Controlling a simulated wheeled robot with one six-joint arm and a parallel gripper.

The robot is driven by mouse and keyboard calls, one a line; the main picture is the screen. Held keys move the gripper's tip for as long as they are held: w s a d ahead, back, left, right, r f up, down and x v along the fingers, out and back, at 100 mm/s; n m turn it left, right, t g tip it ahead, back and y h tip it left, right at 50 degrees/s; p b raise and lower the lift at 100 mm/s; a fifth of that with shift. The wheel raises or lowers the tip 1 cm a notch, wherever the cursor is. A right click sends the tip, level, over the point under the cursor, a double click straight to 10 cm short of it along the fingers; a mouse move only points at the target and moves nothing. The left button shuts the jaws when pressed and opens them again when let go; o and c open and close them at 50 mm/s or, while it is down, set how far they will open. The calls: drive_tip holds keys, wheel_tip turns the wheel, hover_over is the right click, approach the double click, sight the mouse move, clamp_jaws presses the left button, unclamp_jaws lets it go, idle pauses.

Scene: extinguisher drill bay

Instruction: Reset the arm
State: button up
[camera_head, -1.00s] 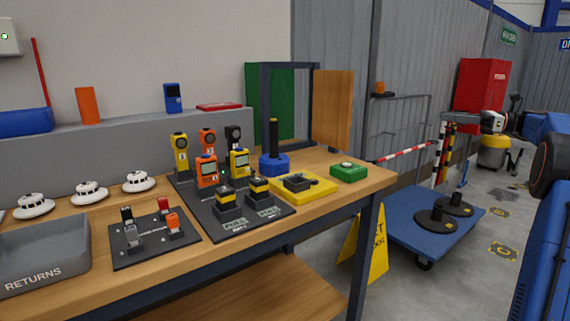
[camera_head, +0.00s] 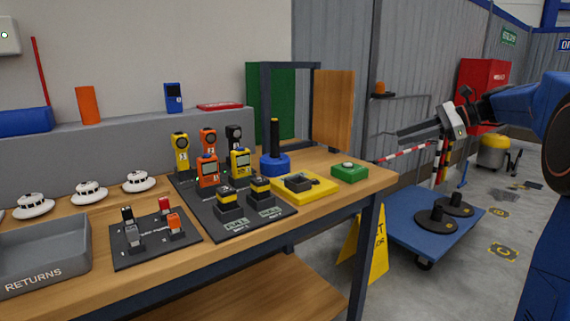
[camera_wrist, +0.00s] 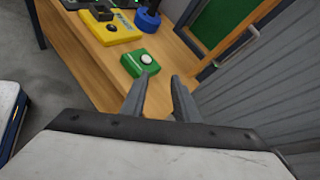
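My gripper (camera_head: 403,134) is at the right in the head view, in front of the corrugated grey wall and past the bench's right end. It points left and is empty. In the wrist view my gripper (camera_wrist: 160,78) shows two separated fingers with nothing between them. A green box with a white button (camera_head: 349,171) sits on the bench's right end. It also shows just past the fingertips in the wrist view (camera_wrist: 141,62), apart from them as far as I can tell.
The wooden bench (camera_head: 315,205) holds a yellow block (camera_head: 318,186), a blue post base (camera_head: 274,166), several handheld detectors and a returns tray (camera_head: 60,232). A blue trolley (camera_head: 395,205) and yellow floor sign (camera_head: 375,250) stand right of the bench. A framed green panel (camera_head: 270,105) stands behind.

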drive_tip(key=s+a+f+n+g+h, duration=0.1)
drive_tip(key=s+a+f+n+h, duration=0.3)
drive_tip(key=s, duration=0.7)
drive_tip(key=s+a+f+n+g+h, duration=0.15)
drive_tip(key=s+a+f+n, duration=0.25)
drive_tip(key=s+a+f, duration=0.45)
drive_tip(key=s+d+f+n+h, duration=0.1)
drive_tip(key=s+f+n+h, duration=0.1)
drive_tip(key=s+f, duration=0.3)
drive_tip(key=s+d+f+n+t+h, duration=0.1)
drive_tip(key=s+f+n, duration=0.3)
drive_tip(key=s, duration=0.6)
drive_tip(key=s+d+f+n+t+h, duration=0.1)
drive_tip(key=s+d+f+n+h, duration=0.1)
drive_tip(key=s, duration=0.6)
wheel_tip(320, 180, down, 4)
drive_tip(key=n+h, duration=0.1)
drive_tip(key=n, duration=0.1)
drive_tip(key=shift+s+d+r+n, duration=0.15)
drive_tip(key=shift+s+d+n, duration=0.1)
drive_tip(key=shift+s+n, duration=0.05)
